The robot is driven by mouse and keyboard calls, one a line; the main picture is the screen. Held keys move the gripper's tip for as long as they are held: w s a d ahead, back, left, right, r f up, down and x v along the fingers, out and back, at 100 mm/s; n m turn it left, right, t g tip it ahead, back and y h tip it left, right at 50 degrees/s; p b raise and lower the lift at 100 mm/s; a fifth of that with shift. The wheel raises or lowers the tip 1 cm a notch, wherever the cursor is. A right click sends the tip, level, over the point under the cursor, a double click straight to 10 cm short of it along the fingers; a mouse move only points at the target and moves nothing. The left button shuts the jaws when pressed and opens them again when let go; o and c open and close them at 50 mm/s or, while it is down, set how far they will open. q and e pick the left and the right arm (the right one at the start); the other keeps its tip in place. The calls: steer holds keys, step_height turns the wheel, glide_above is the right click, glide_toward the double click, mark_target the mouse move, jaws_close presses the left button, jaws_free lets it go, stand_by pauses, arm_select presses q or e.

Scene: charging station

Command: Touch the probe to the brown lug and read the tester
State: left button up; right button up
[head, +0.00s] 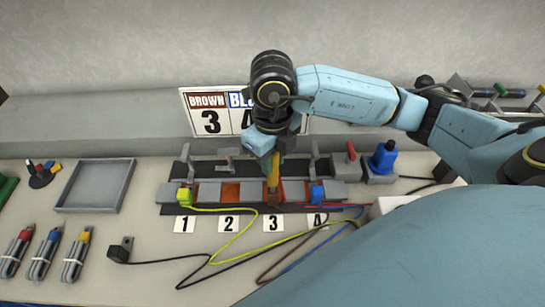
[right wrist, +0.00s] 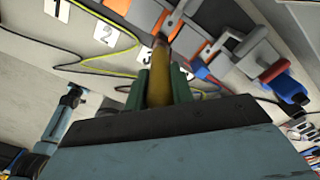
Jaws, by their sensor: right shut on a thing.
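My right gripper (head: 273,158) comes down over position 3 of the terminal block (head: 208,192). In the right wrist view its green-padded fingers (right wrist: 162,88) are shut on an ochre rod, which looks like the probe (right wrist: 170,82). Its narrow end points at the block by label 3; contact cannot be told. The same rod shows as a yellow-brown strip (head: 272,182) in the head view. I cannot clearly pick out the brown lug, probably behind the rod. A brown wire (head: 293,254) runs near there. No tester reading is legible. Part of my left arm shows in the right wrist view.
A yellow lug (head: 184,197) sits at position 1 and a blue lug (head: 317,194) at position 4. A sign (head: 211,112) reads BROWN 3. Levers stand behind the block. Loose wires cross the bench front. A grey tray (head: 63,208) at left is empty.

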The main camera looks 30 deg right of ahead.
steer(key=shift+f, duration=0.1)
steer(key=shift+r+p, duration=1.95)
steer(key=shift+r, duration=1.15)
